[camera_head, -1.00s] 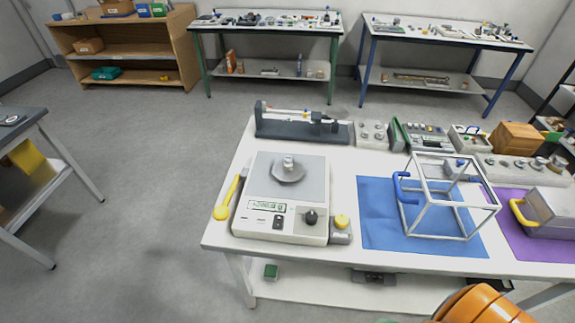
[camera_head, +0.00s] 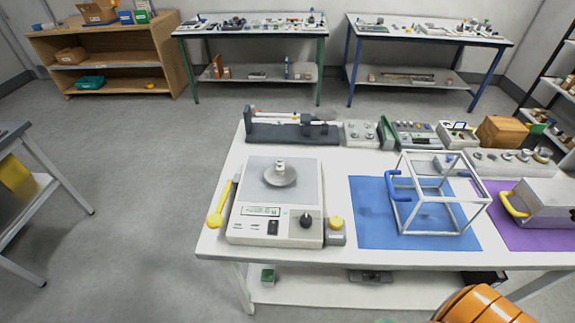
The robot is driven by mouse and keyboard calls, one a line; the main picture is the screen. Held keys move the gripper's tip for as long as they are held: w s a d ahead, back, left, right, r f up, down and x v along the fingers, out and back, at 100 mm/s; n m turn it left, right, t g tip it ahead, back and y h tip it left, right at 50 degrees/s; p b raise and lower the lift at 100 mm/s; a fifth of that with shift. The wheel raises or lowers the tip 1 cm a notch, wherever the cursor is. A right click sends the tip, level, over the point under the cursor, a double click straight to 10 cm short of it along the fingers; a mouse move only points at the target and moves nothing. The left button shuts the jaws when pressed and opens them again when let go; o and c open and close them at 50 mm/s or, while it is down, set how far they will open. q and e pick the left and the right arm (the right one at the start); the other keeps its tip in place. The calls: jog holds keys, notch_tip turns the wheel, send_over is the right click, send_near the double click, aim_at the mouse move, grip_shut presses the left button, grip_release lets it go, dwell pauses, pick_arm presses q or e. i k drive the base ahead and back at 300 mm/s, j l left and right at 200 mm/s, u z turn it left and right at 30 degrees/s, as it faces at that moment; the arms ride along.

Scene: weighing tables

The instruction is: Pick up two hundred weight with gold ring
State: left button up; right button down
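A small metal weight (camera_head: 281,166) stands on the round pan (camera_head: 270,179) of the white electronic scale (camera_head: 250,232). Its display (camera_head: 260,211) is lit, but the digits are too small to read surely. More metal weights (camera_head: 507,155) stand in a grey block at the back right of the table. I cannot make out a gold ring on any weight at this size. An orange rounded part of my arm (camera_head: 480,305) shows at the bottom right edge. Neither gripper's fingers are in view.
A white wire-frame cube (camera_head: 436,231) with a blue handle stands on a blue mat (camera_head: 370,234). A grey box with a yellow handle (camera_head: 550,203) is on a purple mat. A balance beam (camera_head: 285,132) and trays line the table's back.

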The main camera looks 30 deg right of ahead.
aim_at(279, 167)
jog(key=i+j+z, duration=0.2)
jog(key=z, duration=0.15)
jog(key=i+j+z, duration=0.2)
jog(key=z, duration=0.15)
jog(key=i+j+z, duration=0.15)
jog(key=j+z, duration=0.55)
jog(key=i+j+z, duration=0.1)
jog(key=j+z, duration=0.25)
jog(key=j, duration=0.15)
